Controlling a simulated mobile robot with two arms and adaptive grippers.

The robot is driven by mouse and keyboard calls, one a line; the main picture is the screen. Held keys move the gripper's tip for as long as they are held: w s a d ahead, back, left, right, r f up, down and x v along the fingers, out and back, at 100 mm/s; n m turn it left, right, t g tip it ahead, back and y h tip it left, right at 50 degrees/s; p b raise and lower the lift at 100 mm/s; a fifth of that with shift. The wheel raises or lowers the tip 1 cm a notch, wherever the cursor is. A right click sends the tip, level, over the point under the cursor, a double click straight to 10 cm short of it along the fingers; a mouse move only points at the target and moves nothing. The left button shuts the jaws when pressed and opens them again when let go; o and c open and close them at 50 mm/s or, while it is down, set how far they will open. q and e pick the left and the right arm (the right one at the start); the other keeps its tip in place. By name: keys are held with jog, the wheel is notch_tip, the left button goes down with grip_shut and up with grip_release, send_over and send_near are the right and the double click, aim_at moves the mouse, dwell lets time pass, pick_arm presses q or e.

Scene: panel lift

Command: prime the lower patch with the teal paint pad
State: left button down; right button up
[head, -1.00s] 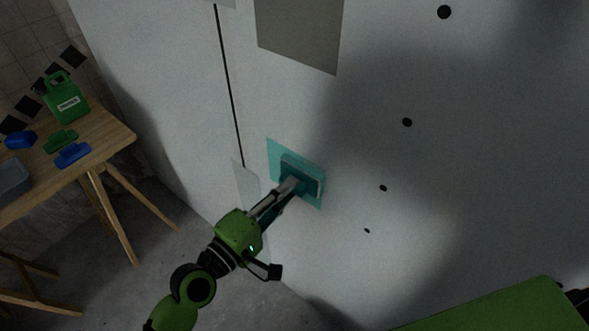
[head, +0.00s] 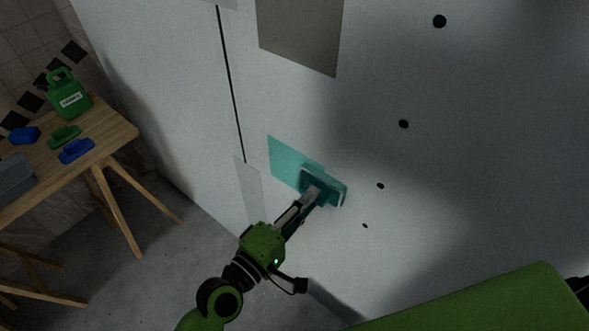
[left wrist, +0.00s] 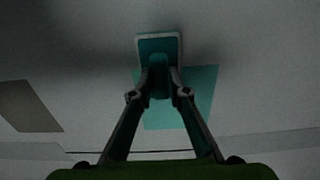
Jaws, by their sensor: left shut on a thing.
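My left gripper (head: 312,196) is shut on the handle of the teal paint pad (head: 326,186). The pad is against the wall panel, or very near it, over the right edge of the lower patch. The lower patch (head: 286,163) is a teal square on the white panel, with its lower right part hidden by the pad and gripper. In the left wrist view the gripper (left wrist: 159,88) holds the pad (left wrist: 158,44) at the patch's edge, and the teal patch (left wrist: 200,90) shows beside it. The right gripper is not in view.
A grey-brown upper patch (head: 299,35) is higher on the white panel (head: 375,90). A pale rectangle (head: 248,188) lies left of the teal patch. A wooden table (head: 110,135) at left bears a green jug (head: 68,98), blue and green pads and a grey tray (head: 14,176).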

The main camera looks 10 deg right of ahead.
pick_arm(q)
jog(key=v, duration=0.7)
jog(key=shift+b, duration=0.35)
jog(key=shift+r, duration=0.1)
